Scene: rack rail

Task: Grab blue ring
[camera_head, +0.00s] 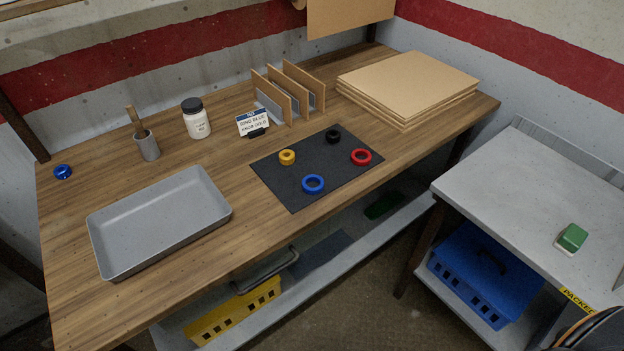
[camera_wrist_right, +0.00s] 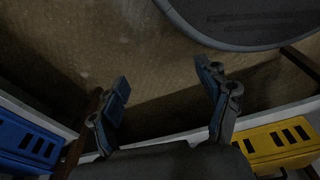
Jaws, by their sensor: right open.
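In the head view the blue ring (camera_head: 313,184) lies flat near the front edge of a dark mat (camera_head: 290,196) on the wooden table. A yellow ring (camera_head: 287,157), a black ring (camera_head: 333,136) and a red ring (camera_head: 361,157) lie on the same mat, apart from it. In the right wrist view my right gripper (camera_wrist_right: 168,88) is open and empty, with bare floor beyond its fingers. No ring shows in that view. My left gripper is in neither view.
A grey tray (camera_head: 160,222) is left of the mat. A small sign (camera_head: 253,123), a white jar (camera_head: 196,119) and cardboard sheets (camera_head: 408,84) stand farther back. A grey side table (camera_head: 520,180) is at the right. Blue (camera_head: 478,274) and yellow crates (camera_head: 235,312) sit below.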

